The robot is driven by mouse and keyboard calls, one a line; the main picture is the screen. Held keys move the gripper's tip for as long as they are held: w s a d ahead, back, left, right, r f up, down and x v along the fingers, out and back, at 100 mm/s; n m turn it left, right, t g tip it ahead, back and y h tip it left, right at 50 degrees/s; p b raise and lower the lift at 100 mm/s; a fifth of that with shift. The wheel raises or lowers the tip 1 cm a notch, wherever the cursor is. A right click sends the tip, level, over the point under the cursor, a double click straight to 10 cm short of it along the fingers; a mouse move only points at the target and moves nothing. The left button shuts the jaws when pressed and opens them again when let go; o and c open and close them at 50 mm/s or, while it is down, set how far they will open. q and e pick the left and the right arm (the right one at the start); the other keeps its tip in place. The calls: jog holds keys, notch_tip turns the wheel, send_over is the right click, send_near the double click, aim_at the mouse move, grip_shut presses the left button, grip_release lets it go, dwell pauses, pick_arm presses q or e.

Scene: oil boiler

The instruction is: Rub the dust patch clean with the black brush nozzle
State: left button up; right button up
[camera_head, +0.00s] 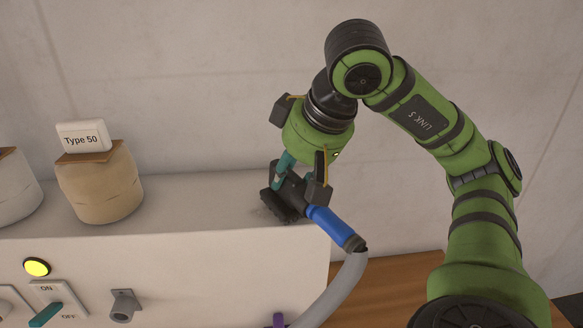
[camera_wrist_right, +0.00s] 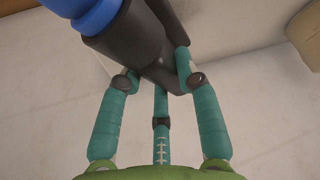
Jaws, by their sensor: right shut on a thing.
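The black brush nozzle (camera_head: 281,205) is at the top right corner of the white boiler casing, its bristles down at the surface. A blue collar (camera_head: 335,226) joins it to a grey hose. My right gripper (camera_head: 298,180) is shut on the nozzle from above. In the right wrist view, its teal fingers (camera_wrist_right: 158,82) close around the black nozzle body (camera_wrist_right: 150,45). The dust patch (camera_head: 260,212) shows as a faint dark smudge beside the bristles. The nozzle hides part of it. My left gripper is out of view.
A tan jar (camera_head: 100,188) with a "Type 50" label stands on the casing at the left, beside a white jar (camera_head: 18,187). The casing front has a yellow lamp (camera_head: 37,267) and a teal switch (camera_head: 46,314). The grey hose (camera_head: 345,290) hangs past the right edge. The top between jar and nozzle is clear.

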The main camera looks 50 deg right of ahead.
jog(key=shift+w+d, duration=0.65)
jog(key=shift+w, duration=0.15)
jog(key=shift+s+a, duration=0.75)
jog(key=shift+s, duration=0.15)
jog(key=shift+w+d, duration=0.45)
jog(key=shift+w, duration=0.1)
jog(key=shift+a+r+p, duration=0.2)
jog(key=shift+a+p, duration=0.2)
jog(key=shift+w+a+p, duration=0.25)
jog(key=shift+a+p, duration=0.2)
jog(key=shift+a, duration=0.15)
jog(key=shift+w+a+f+p, duration=0.1)
jog(key=shift+w+a+p, duration=0.1)
jog(key=shift+a+p, duration=0.4)
jog(key=shift+w+a+p, duration=0.2)
jog(key=shift+a+p, duration=0.1)
jog(key=shift+a, duration=0.5)
